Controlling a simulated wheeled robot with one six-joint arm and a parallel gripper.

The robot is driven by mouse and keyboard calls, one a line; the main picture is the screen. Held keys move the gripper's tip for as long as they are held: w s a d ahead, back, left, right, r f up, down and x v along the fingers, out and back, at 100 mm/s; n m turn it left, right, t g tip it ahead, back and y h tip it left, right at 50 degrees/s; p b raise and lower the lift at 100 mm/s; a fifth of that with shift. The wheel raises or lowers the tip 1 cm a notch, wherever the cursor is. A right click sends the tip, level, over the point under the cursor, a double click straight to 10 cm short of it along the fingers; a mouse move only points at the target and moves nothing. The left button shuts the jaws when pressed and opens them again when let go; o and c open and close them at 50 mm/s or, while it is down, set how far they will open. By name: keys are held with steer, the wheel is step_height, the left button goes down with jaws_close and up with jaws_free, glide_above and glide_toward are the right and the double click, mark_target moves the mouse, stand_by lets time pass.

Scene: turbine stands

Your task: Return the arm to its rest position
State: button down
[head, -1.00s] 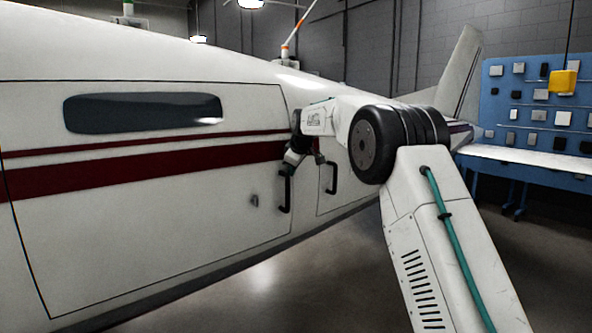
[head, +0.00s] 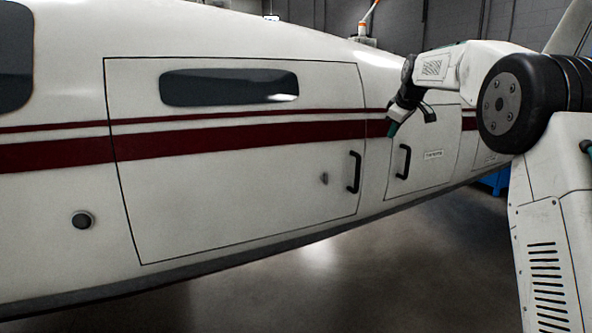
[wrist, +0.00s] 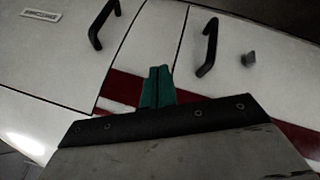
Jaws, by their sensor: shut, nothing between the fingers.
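My gripper (head: 392,129) has teal fingertips that are closed together with nothing between them. In the head view it hangs from my arm in front of the aircraft's side, above and right of the large door's black handle (head: 354,172). In the wrist view my gripper (wrist: 158,86) shows over the dark red stripe, apart from both the large door's handle (wrist: 209,48) and the small door's handle (wrist: 102,24). The large door (head: 230,205) and the small door (head: 430,170) look flush with the fuselage.
The white fuselage (head: 50,220) with dark red stripes fills the left and middle of the head view. A small latch (head: 324,178) sits beside the large door's handle. Grey floor (head: 400,270) is clear below the fuselage. A grey wall stands behind.

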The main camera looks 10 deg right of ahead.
step_height(320, 180, down, 5)
steer(key=s+m+g, duration=0.2)
steer(key=s, duration=0.1)
steer(key=s+a+f+m+g, duration=0.1)
steer(key=s+a+f+m, duration=0.1)
steer(key=s, duration=1.6)
steer(key=s+a+f+m+g, duration=0.1)
steer(key=s+a+f, duration=0.4)
steer(key=s, duration=1.4)
steer(key=s+a+f+m+g, duration=0.1)
steer(key=s+a+f+m, duration=0.2)
steer(key=s, duration=1.6)
steer(key=a, duration=0.3)
steer(key=shift+f+g, duration=0.25)
steer(key=shift+g, duration=0.05)
